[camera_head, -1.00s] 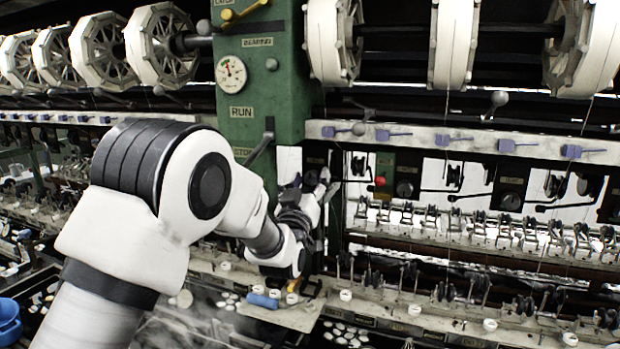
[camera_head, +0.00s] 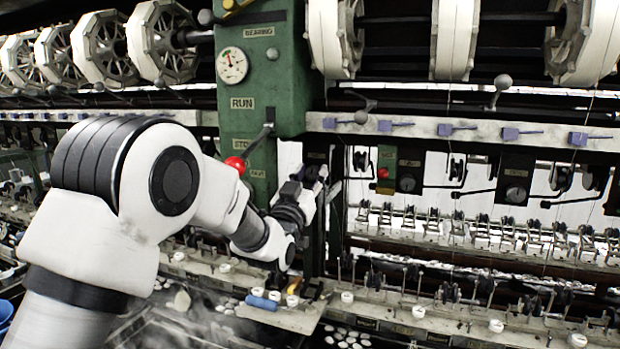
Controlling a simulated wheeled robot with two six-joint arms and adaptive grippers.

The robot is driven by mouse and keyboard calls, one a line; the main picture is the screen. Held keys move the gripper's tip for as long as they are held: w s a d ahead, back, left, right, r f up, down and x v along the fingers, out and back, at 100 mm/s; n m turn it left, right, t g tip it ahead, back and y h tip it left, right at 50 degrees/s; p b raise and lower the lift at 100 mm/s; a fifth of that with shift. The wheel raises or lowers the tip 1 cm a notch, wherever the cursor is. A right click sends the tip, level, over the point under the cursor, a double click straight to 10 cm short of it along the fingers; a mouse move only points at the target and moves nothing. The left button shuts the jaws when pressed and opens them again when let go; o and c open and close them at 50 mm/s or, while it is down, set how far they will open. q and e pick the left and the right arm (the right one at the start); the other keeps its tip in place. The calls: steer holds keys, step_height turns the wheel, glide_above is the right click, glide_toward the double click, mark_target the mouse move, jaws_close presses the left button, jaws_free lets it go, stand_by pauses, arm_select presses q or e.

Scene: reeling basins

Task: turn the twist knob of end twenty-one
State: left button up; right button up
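Dark round twist knobs sit on small panels along the machine, one (camera_head: 407,182) beside a red button and another (camera_head: 515,193) further right. I cannot read any end number, so I cannot tell which is end twenty-one. My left gripper (camera_head: 318,181) is just right of the green post, in front of a dark panel (camera_head: 317,156) left of those knobs. Its fingers are small and partly hidden by its own body, so I cannot tell whether they are open or touch anything. My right gripper is not in view.
A green post (camera_head: 262,90) carries a gauge (camera_head: 232,65) and a lever with a red ball (camera_head: 235,165), close behind my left arm. A ledge below holds a blue cylinder (camera_head: 263,303). Large white reels (camera_head: 455,40) hang above; rows of small guides run right.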

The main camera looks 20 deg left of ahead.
arm_select(q)
steer(key=shift+o, duration=0.4)
steer(key=shift+w+f, duration=0.15)
steer(key=shift+w, duration=0.1)
steer(key=shift+s, duration=0.15)
